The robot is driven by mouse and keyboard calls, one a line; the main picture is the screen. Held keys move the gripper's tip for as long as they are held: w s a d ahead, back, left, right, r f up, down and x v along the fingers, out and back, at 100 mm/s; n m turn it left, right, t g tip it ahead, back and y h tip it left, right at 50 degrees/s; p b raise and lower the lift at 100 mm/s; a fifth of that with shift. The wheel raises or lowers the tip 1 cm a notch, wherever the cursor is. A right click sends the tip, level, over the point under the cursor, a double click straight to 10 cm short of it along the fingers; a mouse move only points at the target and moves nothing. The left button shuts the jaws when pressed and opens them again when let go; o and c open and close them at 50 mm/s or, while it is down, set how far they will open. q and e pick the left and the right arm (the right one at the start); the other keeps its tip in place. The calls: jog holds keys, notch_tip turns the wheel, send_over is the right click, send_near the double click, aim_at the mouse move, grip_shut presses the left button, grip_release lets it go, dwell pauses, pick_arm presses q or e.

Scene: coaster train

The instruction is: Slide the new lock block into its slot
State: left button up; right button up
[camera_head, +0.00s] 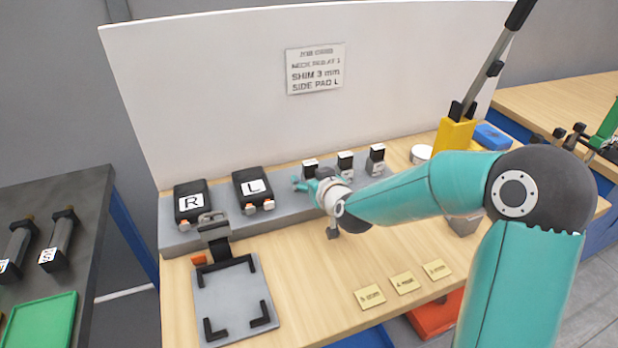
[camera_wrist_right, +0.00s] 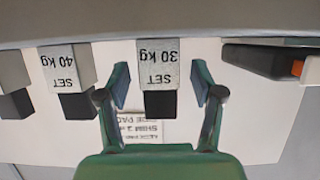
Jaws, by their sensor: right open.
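Several small grey blocks with black ends stand in a row on the grey ledge (camera_head: 225,222). In the wrist view, one is labelled SET 30 kg (camera_wrist_right: 157,66) and another SET 40 kg (camera_wrist_right: 68,72), both appearing upside down. In the head view I see the left block (camera_head: 310,166), middle block (camera_head: 345,160) and right block (camera_head: 376,156). My right gripper (camera_wrist_right: 162,90) is open, with one finger on each side of the 30 kg block and visible gaps. It also shows in the head view (camera_head: 301,186). Which block is the new lock block, and its slot, I cannot tell. My left gripper is out of view.
Black pads R (camera_head: 183,217) and L (camera_head: 246,202) sit left on the ledge. A grey plate with black corners (camera_head: 240,290) lies in front. Yellow cards (camera_head: 369,297) lie at the front edge. A yellow lever stand (camera_head: 453,135) is at right. A white panel stands behind.

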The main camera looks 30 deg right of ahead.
grip_shut()
jog(key=shift+r, duration=0.1)
